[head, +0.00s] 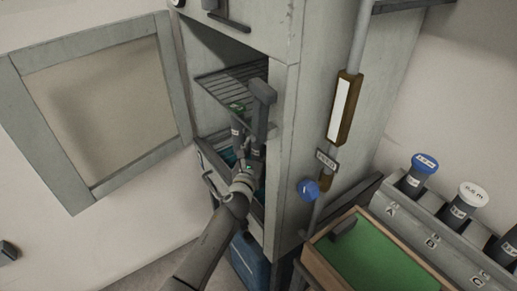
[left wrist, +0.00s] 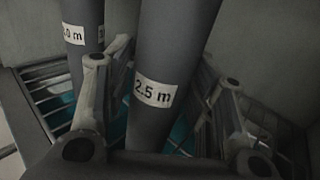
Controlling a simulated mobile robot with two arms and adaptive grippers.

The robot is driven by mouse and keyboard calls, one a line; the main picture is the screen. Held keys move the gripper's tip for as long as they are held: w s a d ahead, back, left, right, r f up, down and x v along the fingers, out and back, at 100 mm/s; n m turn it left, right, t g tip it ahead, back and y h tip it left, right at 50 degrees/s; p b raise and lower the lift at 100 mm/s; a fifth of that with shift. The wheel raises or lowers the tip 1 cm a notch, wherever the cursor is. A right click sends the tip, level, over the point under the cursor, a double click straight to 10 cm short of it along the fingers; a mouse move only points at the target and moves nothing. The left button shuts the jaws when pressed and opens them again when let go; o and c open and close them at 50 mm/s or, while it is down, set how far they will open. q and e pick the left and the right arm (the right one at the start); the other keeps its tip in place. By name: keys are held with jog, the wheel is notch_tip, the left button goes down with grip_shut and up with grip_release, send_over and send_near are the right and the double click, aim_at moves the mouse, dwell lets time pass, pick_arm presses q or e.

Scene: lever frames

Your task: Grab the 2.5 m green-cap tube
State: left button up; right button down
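A tube with a green cap (head: 237,106) stands inside the open cabinet, below the wire shelf; its label is too small to read in the head view. My left gripper (head: 245,172) reaches into the cabinet at the tubes. In the left wrist view a dark grey tube labelled 2.5 m (left wrist: 165,60) stands between the two spread fingers, with a gap showing at its right side. Its cap is out of that view. Another tube (left wrist: 82,25), label ending in ".0 m", stands just left, beyond the left finger. My right gripper is not in view.
The cabinet door (head: 182,85) hangs open to the left. A wire shelf (head: 232,82) lies above the tubes, and the cabinet side wall (head: 290,150) is close on the right. A green-lined tray (head: 385,262) and a rack (head: 425,235) with capped tubes stand at right.

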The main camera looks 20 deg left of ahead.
pick_arm(q)
jog(key=c, duration=0.7)
jog(key=shift+c, duration=1.1)
jog(key=shift+r, duration=0.1)
